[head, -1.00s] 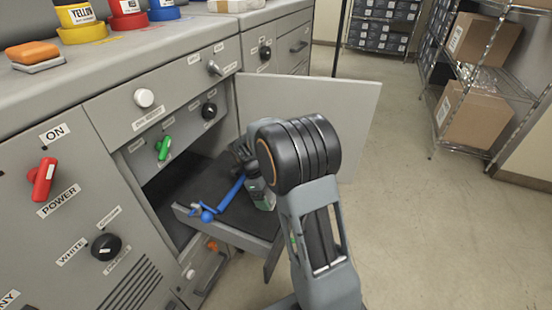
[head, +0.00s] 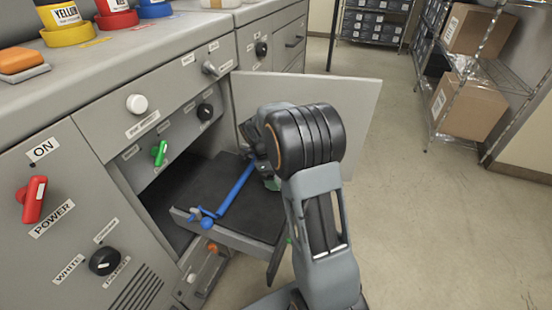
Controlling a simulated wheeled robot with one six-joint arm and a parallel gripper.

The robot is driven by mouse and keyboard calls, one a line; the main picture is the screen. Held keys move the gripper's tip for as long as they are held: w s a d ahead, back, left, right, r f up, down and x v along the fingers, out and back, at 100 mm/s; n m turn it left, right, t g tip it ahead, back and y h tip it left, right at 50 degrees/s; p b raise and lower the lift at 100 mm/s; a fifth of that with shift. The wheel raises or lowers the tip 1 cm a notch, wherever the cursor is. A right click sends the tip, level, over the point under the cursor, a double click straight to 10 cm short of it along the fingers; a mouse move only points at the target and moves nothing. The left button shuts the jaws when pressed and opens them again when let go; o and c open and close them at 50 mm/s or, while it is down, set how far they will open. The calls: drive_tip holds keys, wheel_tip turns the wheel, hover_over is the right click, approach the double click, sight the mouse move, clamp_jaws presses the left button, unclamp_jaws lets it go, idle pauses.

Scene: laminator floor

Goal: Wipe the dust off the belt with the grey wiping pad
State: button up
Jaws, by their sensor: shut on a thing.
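A flat grey pad (head: 26,75) lies on the machine top at the far left, under an orange block (head: 16,60). The black belt-like surface (head: 262,215) lies in the low bay and on its pulled-out tray. I cannot make out dust on it. A blue bar (head: 236,187) with a ball-shaped end (head: 207,222) slants back from the tray's front edge. My gripper (head: 258,167) is over the tray at the bar's far end. It appears shut on the bar, though my wrist hides the fingertips and the exact contact.
An open pale door (head: 350,110) stands behind my arm. The panel has a red power handle (head: 32,199), a green knob (head: 159,153) and a black knob (head: 104,261). Ink tubs (head: 62,22) stand on top. Shelving with cartons (head: 468,107) is at right. The floor between is clear.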

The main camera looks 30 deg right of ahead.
drive_tip(key=shift+r+p, duration=1.6)
drive_tip(key=shift+r, duration=1.1)
